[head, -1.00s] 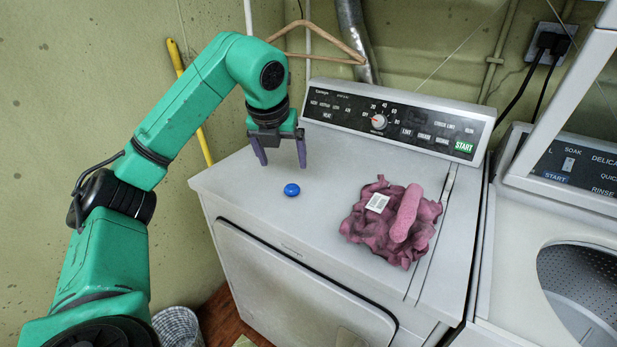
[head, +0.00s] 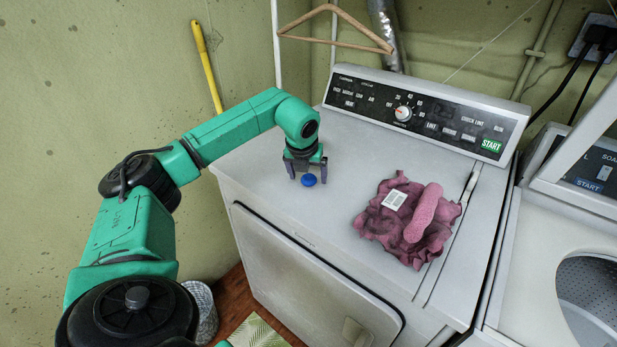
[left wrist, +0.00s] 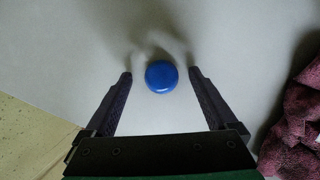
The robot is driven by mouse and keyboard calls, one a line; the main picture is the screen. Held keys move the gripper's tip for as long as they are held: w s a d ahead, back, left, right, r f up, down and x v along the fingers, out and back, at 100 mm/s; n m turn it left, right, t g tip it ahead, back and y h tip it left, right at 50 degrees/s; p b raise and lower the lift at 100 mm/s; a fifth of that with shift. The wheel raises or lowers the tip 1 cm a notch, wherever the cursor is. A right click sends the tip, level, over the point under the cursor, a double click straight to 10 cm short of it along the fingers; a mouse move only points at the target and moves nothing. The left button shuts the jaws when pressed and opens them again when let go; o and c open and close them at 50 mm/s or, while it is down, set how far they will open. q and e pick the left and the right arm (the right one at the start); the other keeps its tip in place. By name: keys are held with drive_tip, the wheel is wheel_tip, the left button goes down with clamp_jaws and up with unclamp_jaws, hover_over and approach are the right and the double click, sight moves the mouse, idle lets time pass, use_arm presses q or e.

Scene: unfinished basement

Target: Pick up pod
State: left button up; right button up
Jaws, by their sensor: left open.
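The pod is a small round blue disc (head: 309,180) on the white top of the dryer, left of the pink cloth. In the left wrist view the pod (left wrist: 161,76) lies between the tips of my open fingers, with a gap on each side. My left gripper (head: 307,177) points down over the pod, its fingers dark purple; it also shows in the left wrist view (left wrist: 160,78). It holds nothing. My right gripper is not in view.
A crumpled pink cloth (head: 388,222) with a white label and a pink roll lies on the dryer top (head: 260,165) to the right. The control panel (head: 420,112) rises at the back. An open washer (head: 540,265) stands to the right. The dryer top around the pod is clear.

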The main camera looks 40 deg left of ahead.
use_arm(q)
drive_tip(key=c, duration=1.4)
drive_tip(key=shift+r, duration=0.1)
